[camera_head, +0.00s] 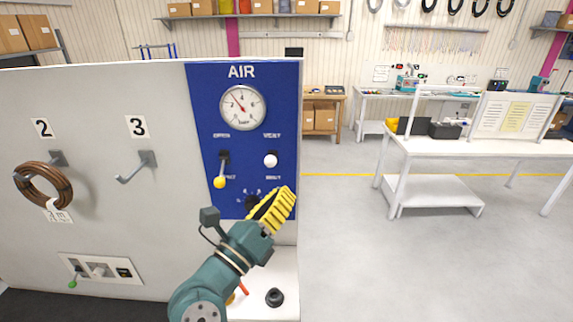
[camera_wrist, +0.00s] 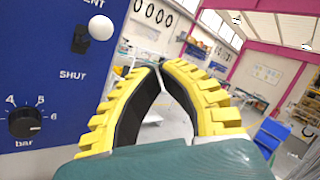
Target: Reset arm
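My gripper (camera_head: 284,190) is in front of the lower right of the blue AIR panel (camera_head: 207,110), with its yellow ribbed fingers pointing up and to the right. In the wrist view the two fingers bow outward and their tips (camera_wrist: 160,68) come together, with nothing held between them. My teal arm rises from the bottom of the head view. A dark regulator knob (camera_head: 251,202) is partly hidden by the gripper; it also shows in the wrist view (camera_wrist: 26,122).
The white board carries a coiled brown hose (camera_head: 42,186) on hook 2, an empty hook 3 (camera_head: 137,167), a gauge (camera_head: 243,107), a yellow-tipped lever (camera_head: 220,182) and a white-knobbed lever (camera_head: 270,160). A white workbench (camera_head: 490,147) stands to the right, beyond open floor.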

